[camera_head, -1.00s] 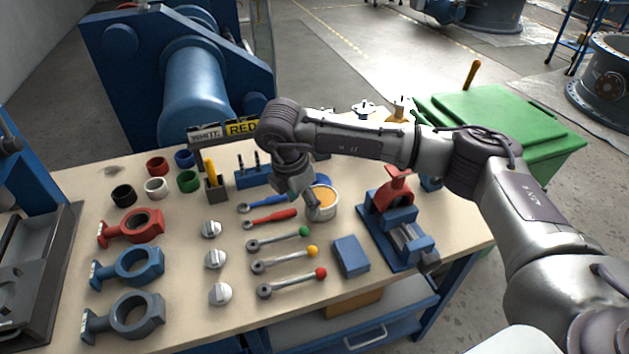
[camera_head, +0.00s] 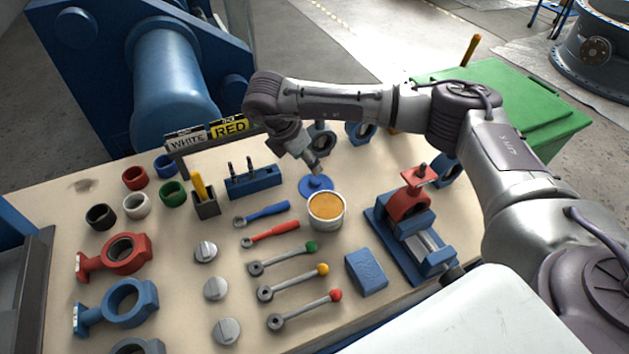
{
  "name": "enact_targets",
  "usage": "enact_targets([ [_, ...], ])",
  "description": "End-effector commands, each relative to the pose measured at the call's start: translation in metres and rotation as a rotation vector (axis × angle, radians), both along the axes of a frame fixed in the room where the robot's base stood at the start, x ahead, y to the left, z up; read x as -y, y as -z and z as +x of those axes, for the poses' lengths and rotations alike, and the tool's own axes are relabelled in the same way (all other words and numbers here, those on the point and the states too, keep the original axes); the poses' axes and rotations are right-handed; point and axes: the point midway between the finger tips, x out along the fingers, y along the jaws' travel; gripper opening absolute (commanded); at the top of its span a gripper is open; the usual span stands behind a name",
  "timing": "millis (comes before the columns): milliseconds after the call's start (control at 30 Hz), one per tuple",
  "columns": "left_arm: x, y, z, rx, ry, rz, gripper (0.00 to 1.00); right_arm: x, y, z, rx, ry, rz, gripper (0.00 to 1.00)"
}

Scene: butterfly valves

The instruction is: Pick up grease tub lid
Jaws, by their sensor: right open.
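The grease tub lid (camera_head: 317,187) is a blue disc with a small raised knob, lying on the workbench just behind the grease tub. The grease tub (camera_head: 327,212) is open and shows orange-yellow grease inside a pale rim. My right gripper (camera_head: 315,170) points down just above the lid's knob, its fingertips close to it. It is open; whether it touches the knob I cannot tell. My left gripper is not in the view.
A red and blue vise (camera_head: 408,215) stands right of the tub. A blue block (camera_head: 366,271) and several colour-tipped levers (camera_head: 291,283) lie in front. A blue tool holder (camera_head: 253,182) stands left of the lid. Valve bodies stand behind the lid.

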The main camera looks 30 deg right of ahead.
Motion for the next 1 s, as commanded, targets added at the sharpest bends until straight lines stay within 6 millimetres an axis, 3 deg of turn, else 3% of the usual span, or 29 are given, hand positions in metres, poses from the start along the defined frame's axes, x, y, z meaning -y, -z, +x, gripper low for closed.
enact_targets([
  [200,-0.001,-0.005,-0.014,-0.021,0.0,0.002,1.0,0.014,0.034,0.003,-0.002,0.003,-0.001,0.59],
  [433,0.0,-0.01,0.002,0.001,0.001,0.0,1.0,0.019,0.049,0.005,0.0,0.001,-0.001,0.59],
  [700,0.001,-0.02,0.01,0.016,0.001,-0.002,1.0,0.03,0.086,0.01,-0.001,0.002,-0.001,0.59],
  [1000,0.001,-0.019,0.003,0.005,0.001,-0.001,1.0,0.032,0.092,0.01,0.001,0.001,-0.001,0.59],
])
